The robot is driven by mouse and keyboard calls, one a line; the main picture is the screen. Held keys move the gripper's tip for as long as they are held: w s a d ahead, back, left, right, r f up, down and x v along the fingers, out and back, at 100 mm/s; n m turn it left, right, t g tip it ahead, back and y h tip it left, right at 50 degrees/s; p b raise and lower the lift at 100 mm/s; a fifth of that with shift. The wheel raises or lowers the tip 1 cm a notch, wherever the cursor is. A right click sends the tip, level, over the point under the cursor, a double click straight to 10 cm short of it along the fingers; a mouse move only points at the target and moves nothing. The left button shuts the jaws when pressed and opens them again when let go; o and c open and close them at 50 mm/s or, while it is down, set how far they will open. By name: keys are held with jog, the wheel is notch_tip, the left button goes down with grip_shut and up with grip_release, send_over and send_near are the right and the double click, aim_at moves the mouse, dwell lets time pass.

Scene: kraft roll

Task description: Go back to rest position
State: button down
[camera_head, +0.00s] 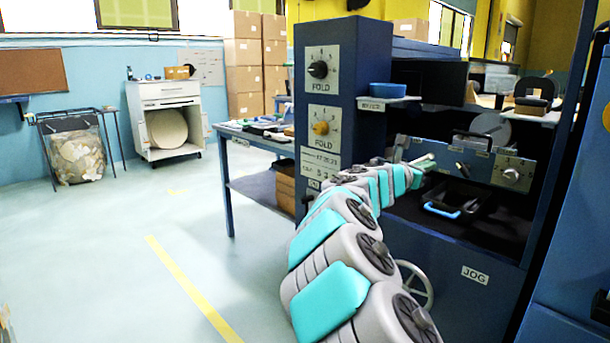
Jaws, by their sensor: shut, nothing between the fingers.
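My arm in grey and teal reaches from the bottom of the picture forward to the blue machine (345,215). My gripper (428,161) is at the far end of the arm, small in the picture, in front of the machine's open bay. Its light fingers look shut, with nothing seen between them. It is apart from the black tray with a blue handle (462,204), which sits lower and to the right in the bay. The arm hides part of the machine's front.
A panel with a dial (510,174) is right of my gripper. A small shelf (388,103) holds a blue bowl (388,90). A handwheel (414,285) is beside my arm. A work table (258,190) stands left of the machine.

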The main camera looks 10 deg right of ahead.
jog(key=s+f+m+g+y, duration=0.2)
jog(key=s+f+m+g, duration=0.15)
jog(key=s+m, duration=0.4)
jog(key=s+f+m+g+y, duration=0.15)
jog(key=s+f+m, duration=0.3)
jog(key=s, duration=0.65)
jog(key=s+a+f+m+g+y, duration=0.4)
jog(key=s+a+f+m+y, duration=0.2)
jog(key=s+a+f, duration=0.8)
jog(key=s+a+f+m+g+y, duration=0.1)
jog(key=s+a+m, duration=0.1)
jog(key=s, duration=0.4)
jog(key=s+a+f+m+g+y, duration=0.1)
jog(key=s+a+f+m+y, duration=0.1)
jog(key=s+a, duration=0.2)
jog(key=s+a+f+m+g+y, duration=0.1)
jog(key=s+a+y, duration=0.1)
jog(key=s, duration=0.7)
jog(key=shift+s+a+f+m, duration=0.2)
jog(key=shift+a+f+m, duration=0.2)
jog(key=shift+a, duration=0.2)
